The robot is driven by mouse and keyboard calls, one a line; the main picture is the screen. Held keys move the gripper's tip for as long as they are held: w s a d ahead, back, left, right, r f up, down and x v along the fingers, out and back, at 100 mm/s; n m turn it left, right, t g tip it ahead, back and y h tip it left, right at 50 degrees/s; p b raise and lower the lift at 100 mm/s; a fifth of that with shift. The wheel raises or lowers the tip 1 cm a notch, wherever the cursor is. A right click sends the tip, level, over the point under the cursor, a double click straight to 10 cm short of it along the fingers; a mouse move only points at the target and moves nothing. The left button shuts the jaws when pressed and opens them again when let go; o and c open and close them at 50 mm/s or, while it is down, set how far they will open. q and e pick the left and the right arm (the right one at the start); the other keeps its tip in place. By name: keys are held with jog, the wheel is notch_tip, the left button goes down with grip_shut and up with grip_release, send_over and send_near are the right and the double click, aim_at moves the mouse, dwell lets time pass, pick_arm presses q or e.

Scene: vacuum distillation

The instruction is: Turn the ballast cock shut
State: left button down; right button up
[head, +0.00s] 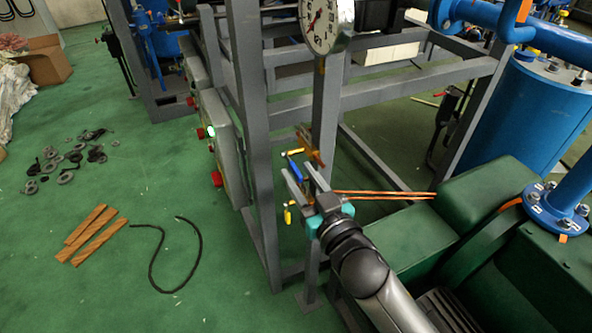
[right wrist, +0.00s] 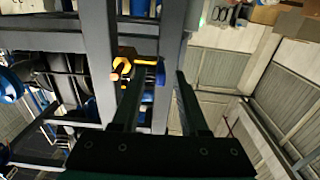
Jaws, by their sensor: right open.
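A small brass-coloured valve fitting (head: 312,147) is mounted on the grey frame post below the gauge. I cannot tell from markings which one is the ballast cock. In the right wrist view, a yellow-orange part (right wrist: 124,64) and a blue part (right wrist: 160,74) show around the fingertips; contact cannot be made out. My left gripper is out of view.
A round gauge (head: 325,22) sits above the fitting. Grey frame posts (head: 252,120) stand close on the left, with a control box with a green light (head: 211,131) behind. Green pump housing (head: 490,190) and copper-coloured lines (head: 375,195) lie right. Wooden strips (head: 92,232) and a black hose (head: 161,262) lie on the floor.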

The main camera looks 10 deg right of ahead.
jog(key=shift+x, duration=1.05)
grip_shut()
dwell(0.8)
